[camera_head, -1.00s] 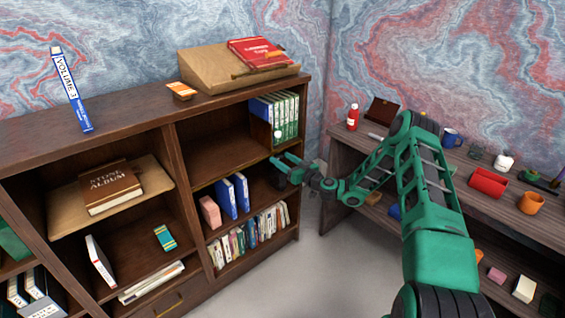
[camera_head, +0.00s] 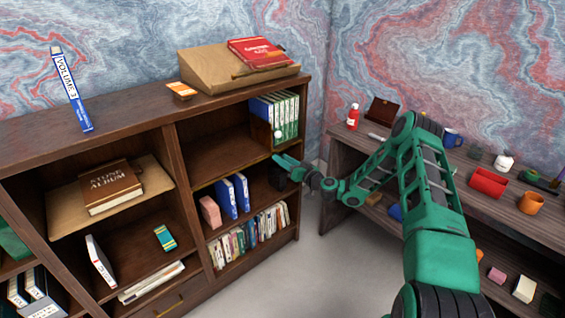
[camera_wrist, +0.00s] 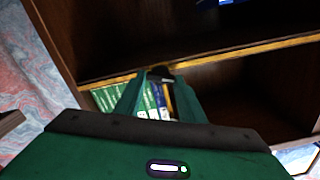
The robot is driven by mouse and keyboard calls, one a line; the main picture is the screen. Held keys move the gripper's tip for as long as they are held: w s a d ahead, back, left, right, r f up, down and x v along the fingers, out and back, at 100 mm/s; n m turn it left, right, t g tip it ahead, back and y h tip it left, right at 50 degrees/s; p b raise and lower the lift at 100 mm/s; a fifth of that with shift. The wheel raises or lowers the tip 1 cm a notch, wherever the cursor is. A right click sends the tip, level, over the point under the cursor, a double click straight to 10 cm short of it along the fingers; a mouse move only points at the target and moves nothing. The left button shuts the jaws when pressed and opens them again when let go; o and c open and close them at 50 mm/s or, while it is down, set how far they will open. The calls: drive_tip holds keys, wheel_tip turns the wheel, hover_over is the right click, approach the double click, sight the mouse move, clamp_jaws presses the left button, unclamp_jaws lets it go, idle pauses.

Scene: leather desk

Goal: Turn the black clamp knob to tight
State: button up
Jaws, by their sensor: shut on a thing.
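The black clamp knob (camera_wrist: 160,72) shows in the wrist view at the brass-coloured shelf edge, between the tips of my gripper's two green fingers. My gripper (camera_wrist: 160,80) is shut on it. In the head view my gripper (camera_head: 278,161) is at the right end of the bookcase, by the front edge of the shelf under the green binders. The knob cannot be made out there, and the fingers cover that spot. The knob's marks or turn angle cannot be read.
Green binders (camera_head: 287,117) stand on the shelf above my gripper, beside a panel with a white ball (camera_head: 278,134). Blue binders (camera_head: 233,196) stand on the shelf below, to the left. The desk (camera_head: 343,165) with a red bottle (camera_head: 352,117) is to the right. Floor between is clear.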

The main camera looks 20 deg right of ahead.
drive_tip(key=m, duration=0.3)
drive_tip(key=shift+d+m, duration=0.15)
drive_tip(key=shift+m, duration=0.25)
drive_tip(key=m, duration=0.3)
drive_tip(key=shift+d+f+m, duration=0.1)
drive_tip(key=shift+m, duration=0.2)
drive_tip(key=m, duration=0.3)
drive_tip(key=shift+f, duration=0.1)
drive_tip(key=shift+d+f+m, duration=0.1)
drive_tip(key=shift+f+m, duration=0.05)
drive_tip(key=shift+m, duration=1.55)
drive_tip(key=o, duration=1.1)
drive_tip(key=shift+c, duration=0.2)
drive_tip(key=shift+s, duration=0.1)
